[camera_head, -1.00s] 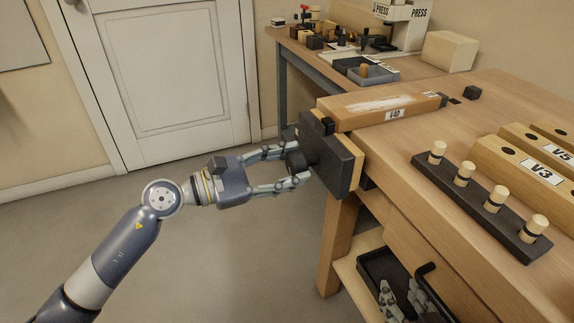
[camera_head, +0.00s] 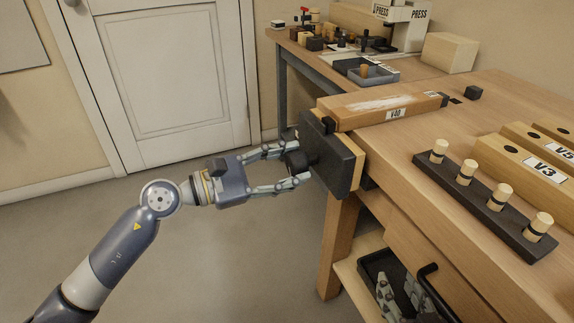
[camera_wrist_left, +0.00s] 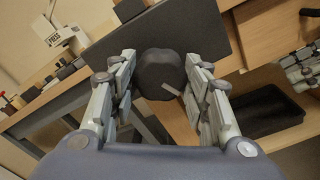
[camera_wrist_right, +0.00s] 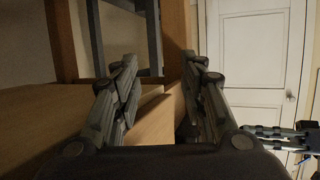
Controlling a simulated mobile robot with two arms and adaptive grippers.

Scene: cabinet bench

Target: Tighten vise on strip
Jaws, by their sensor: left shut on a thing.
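The vise's black jaw plate (camera_head: 328,155) stands at the left end of the wooden bench. Its dark round knob (camera_head: 297,161) faces my left arm. My left gripper (camera_head: 292,166) is shut on the knob, with one finger on each side. In the left wrist view the knob (camera_wrist_left: 160,72) sits between the fingertips and bears a pale line. A long wooden piece labelled V40 (camera_head: 350,106), with a pale scuffed top, lies behind the jaw; I cannot tell if it is the strip. My right gripper (camera_wrist_right: 160,68) has its fingers apart and empty, low by the bench's underside.
A black rack with several pegs (camera_head: 480,205) and blocks marked V3 (camera_head: 500,160) and V5 stand on the bench. A black tray (camera_head: 372,268) sits on the shelf below, near a dark handle (camera_head: 430,285). A second table with a press (camera_head: 405,25) stands behind.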

